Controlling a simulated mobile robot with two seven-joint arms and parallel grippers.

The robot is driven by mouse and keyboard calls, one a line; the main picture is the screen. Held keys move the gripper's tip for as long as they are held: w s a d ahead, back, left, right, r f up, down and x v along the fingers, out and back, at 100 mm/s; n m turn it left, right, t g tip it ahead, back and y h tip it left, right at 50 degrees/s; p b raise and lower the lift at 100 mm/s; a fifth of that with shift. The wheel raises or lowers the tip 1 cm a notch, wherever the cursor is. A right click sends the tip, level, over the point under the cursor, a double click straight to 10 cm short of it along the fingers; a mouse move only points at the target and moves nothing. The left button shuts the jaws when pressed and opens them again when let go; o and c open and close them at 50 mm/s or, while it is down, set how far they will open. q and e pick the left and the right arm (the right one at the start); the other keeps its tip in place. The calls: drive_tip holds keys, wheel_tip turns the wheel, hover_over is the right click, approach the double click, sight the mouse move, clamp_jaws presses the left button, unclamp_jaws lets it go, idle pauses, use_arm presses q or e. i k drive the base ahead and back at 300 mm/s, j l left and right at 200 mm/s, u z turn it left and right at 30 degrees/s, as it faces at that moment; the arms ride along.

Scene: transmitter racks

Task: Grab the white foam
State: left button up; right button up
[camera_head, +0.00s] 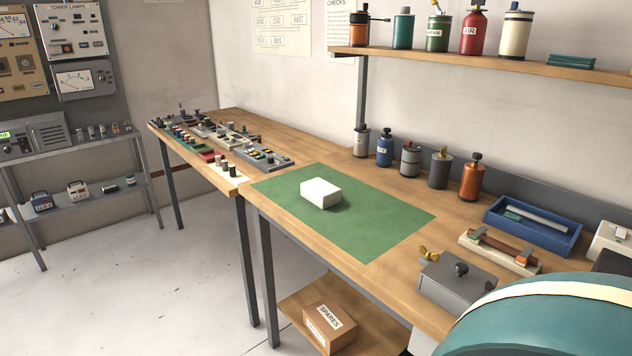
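The white foam (320,193) is a small pale block with rounded edges. It lies on the green mat (378,222) on the wooden workbench, toward the mat's left part. Nothing touches it or covers it. Neither of my grippers shows in the head view.
Several canisters (411,160) stand along the bench's back. A blue tray (533,224) and a grey box (456,281) with a knob lie to the right. A large teal rounded object (550,322) fills the lower right. A shelf (480,62) with bottles hangs above. The mat around the foam is clear.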

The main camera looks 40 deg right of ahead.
sight(322, 192)
drive_tip(key=i+j+z, duration=0.1)
drive_tip(key=i+z, duration=0.2)
drive_tip(key=z, duration=0.15)
drive_tip(key=i+j+z, duration=0.15)
drive_tip(key=i+z, duration=0.15)
drive_tip(key=z, duration=0.2)
drive_tip(key=i+j+z, duration=0.25)
drive_tip(key=z, duration=0.2)
drive_tip(key=i+j+z, duration=0.15)
drive_tip(key=j+z, duration=0.35)
drive_tip(key=i+j+z, duration=0.15)
drive_tip(key=j+z, duration=0.3)
drive_tip(key=l, duration=0.1)
